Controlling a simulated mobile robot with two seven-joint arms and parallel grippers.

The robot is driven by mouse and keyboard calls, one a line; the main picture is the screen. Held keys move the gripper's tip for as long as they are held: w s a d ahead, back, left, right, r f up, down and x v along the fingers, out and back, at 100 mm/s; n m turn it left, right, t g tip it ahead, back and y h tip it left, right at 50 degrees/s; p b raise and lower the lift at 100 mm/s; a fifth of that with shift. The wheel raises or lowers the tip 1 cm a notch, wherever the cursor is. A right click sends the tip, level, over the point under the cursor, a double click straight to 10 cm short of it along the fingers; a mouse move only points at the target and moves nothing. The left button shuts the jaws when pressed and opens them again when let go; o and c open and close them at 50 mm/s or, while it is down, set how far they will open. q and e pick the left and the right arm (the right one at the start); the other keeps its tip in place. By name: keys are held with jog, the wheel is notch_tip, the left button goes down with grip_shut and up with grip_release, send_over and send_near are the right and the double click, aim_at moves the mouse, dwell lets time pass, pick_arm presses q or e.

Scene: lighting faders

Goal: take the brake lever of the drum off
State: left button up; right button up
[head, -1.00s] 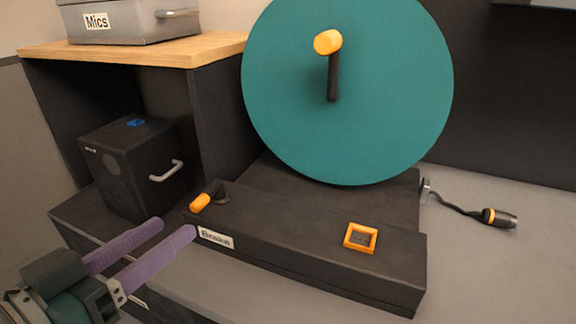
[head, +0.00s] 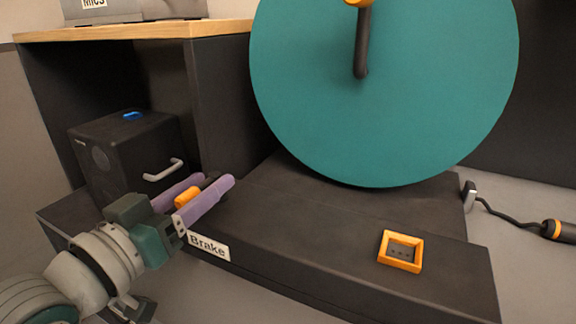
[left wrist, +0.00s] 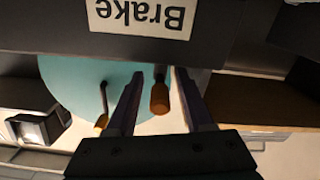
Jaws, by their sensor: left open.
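The brake lever (head: 187,197) has an orange grip and sits at the left end of the black base (head: 330,235), above the "Brake" label (head: 209,246). My left gripper (head: 214,181), with purple fingers, is open around the lever, one finger on each side. In the left wrist view the lever's grip (left wrist: 160,98) shows between the two fingers (left wrist: 159,76), with gaps visible beside it. The lever's pivot is mostly hidden by the near finger in the head view. The teal drum (head: 390,110) stands behind, with its crank (head: 362,45). My right gripper is not in view.
An orange-framed socket (head: 401,251) is on the base's right part. A cable with a black-and-orange plug (head: 556,230) lies at the right. A black speaker (head: 125,155) with a handle stands in the shelf (head: 215,110) to the left, close behind my left gripper.

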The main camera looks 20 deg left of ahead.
pick_arm(q)
jog(key=shift+w, duration=0.35)
grip_shut()
dwell(1.2)
